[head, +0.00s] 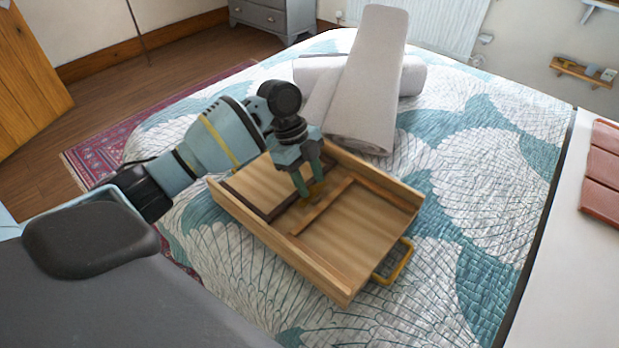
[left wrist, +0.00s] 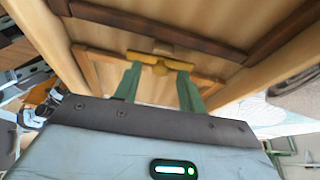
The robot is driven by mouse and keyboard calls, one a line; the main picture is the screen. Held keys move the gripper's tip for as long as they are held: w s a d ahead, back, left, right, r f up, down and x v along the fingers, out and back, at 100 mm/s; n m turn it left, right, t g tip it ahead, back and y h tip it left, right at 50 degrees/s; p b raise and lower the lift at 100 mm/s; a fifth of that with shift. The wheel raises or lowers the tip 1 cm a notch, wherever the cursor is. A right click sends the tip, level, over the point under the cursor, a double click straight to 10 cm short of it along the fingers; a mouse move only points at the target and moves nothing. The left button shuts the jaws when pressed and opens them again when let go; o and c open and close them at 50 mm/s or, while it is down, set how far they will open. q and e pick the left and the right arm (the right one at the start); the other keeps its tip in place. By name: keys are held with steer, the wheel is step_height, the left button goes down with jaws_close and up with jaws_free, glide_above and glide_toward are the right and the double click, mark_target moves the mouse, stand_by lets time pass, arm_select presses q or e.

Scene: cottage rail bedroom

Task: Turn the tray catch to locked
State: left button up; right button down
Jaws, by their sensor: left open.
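The wooden tray (head: 345,290) lies on the bed, with dark and light brown bars across its inside. The tray catch (left wrist: 160,59) is a small yellow bar with a round hub beside a bar of the tray. In the head view the catch (head: 317,188) is partly hidden by my fingers. My left gripper (head: 309,186) reaches down into the tray at the catch. In the left wrist view my left gripper (left wrist: 158,70) is open, with one green fingertip near each end of the catch. I cannot tell whether they touch it. My right gripper is not in view.
Rolled grey-white bedding (head: 365,80) lies just behind the tray. A white surface with reddish-brown slabs (head: 602,165) is at the right. The patterned quilt (head: 490,200) is clear right of the tray.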

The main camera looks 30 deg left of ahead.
arm_select(q)
steer(key=shift+c, duration=0.2)
jaws_close()
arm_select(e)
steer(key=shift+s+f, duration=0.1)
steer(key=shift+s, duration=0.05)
